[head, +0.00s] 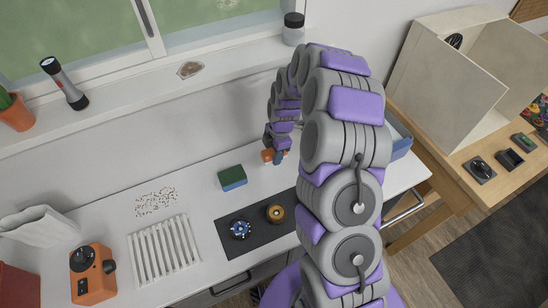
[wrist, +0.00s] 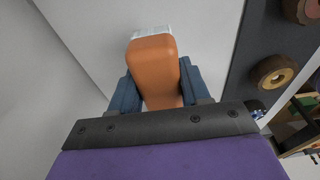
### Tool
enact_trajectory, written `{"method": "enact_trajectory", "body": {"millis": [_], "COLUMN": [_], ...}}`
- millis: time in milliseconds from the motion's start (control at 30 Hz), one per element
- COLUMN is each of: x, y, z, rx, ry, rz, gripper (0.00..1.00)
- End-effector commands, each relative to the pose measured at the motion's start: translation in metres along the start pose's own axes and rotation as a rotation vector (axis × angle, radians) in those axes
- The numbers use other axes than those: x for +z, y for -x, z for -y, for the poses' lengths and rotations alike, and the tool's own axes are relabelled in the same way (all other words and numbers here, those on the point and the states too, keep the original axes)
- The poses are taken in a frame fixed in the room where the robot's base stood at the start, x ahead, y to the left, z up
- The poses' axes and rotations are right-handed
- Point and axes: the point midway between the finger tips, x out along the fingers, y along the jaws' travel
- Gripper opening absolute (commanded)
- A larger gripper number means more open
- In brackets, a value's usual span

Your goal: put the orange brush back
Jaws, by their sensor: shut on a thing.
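The orange brush (wrist: 153,62) is between the two blue fingers of my gripper (wrist: 155,92) in the wrist view. Its pale bristle end points away from the wrist. In the head view the orange of the brush (head: 267,155) shows at my gripper (head: 277,156), above the white counter near the wall. The fingers are shut on it. My arm hides part of the counter to the right. I cannot tell whether the brush touches the counter.
A green and blue sponge (head: 232,178) lies left of the gripper. A dark mat (head: 233,222) holds a blue wheel (head: 240,229) and a gold-brown wheel (head: 275,213). A white slatted rack (head: 163,250), scattered crumbs (head: 156,202) and an orange device (head: 92,273) are further left. A blue bin (head: 400,138) stands right.

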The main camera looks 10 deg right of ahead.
Motion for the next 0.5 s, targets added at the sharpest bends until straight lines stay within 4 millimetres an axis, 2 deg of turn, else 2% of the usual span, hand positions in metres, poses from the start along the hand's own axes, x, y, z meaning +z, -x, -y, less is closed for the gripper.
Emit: {"method": "enact_trajectory", "body": {"millis": [33, 100, 200, 500], "x": [0.002, 0.003, 0.004, 0.006], "y": [-0.003, -0.019, -0.033, -0.032], "z": [-0.006, -0.002, -0.002, -0.002], "rx": [0.002, -0.006, -0.005, -0.002], "ry": [0.001, 0.002, 0.002, 0.001], "rz": [0.002, 0.001, 0.002, 0.0], "gripper": [0.08, 0.08, 0.08, 0.08]}}
